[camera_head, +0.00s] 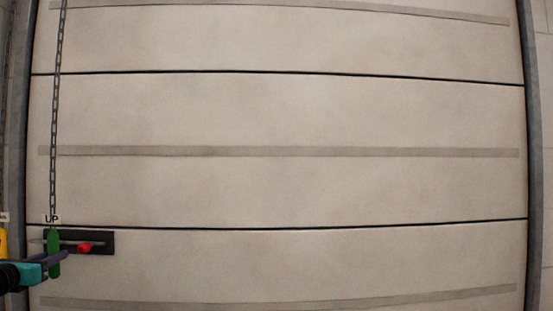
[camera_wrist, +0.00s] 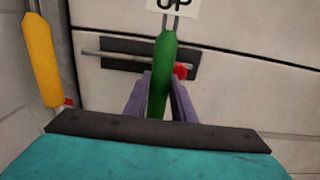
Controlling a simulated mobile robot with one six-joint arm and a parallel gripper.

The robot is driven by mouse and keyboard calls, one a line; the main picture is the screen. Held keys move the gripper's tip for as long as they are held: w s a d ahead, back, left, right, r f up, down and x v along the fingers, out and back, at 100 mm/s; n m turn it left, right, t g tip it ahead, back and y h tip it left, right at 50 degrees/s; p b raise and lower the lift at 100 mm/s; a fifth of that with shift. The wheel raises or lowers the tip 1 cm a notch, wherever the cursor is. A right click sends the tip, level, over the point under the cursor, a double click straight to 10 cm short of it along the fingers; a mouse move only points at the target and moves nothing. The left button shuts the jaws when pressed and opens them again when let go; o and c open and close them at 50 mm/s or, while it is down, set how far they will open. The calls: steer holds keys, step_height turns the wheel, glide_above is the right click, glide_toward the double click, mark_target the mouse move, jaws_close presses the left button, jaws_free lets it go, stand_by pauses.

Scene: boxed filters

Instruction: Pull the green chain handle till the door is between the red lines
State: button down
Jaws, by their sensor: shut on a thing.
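The green chain handle (camera_head: 54,255) hangs at the lower left in the head view, under an "UP" tag (camera_head: 52,218) on a chain (camera_head: 54,120). It stands upright in the middle of the wrist view (camera_wrist: 161,75). My gripper (camera_head: 62,258) is shut on the green handle, with its purple fingers on both sides of it in the wrist view (camera_wrist: 160,98). The large beige sectional door (camera_head: 290,185) fills the head view, its panels parted by dark seams. No red lines show in either view, and the door's lower edge is out of frame.
A yellow handle (camera_wrist: 43,65) hangs left of the green one, close to my gripper; its edge also shows in the head view (camera_head: 3,243). A black latch plate (camera_head: 104,242) with a bar and red knob (camera_head: 84,248) is on the door behind the green handle. Grey posts (camera_head: 538,160) flank the door.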

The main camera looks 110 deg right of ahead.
steer(key=shift+s, duration=0.3)
step_height(320, 180, down, 24)
steer(key=b, duration=1.1)
stand_by(0.4)
stand_by(1.9)
steer(key=shift+r+p, duration=6.1)
steer(key=shift+r, duration=5.9)
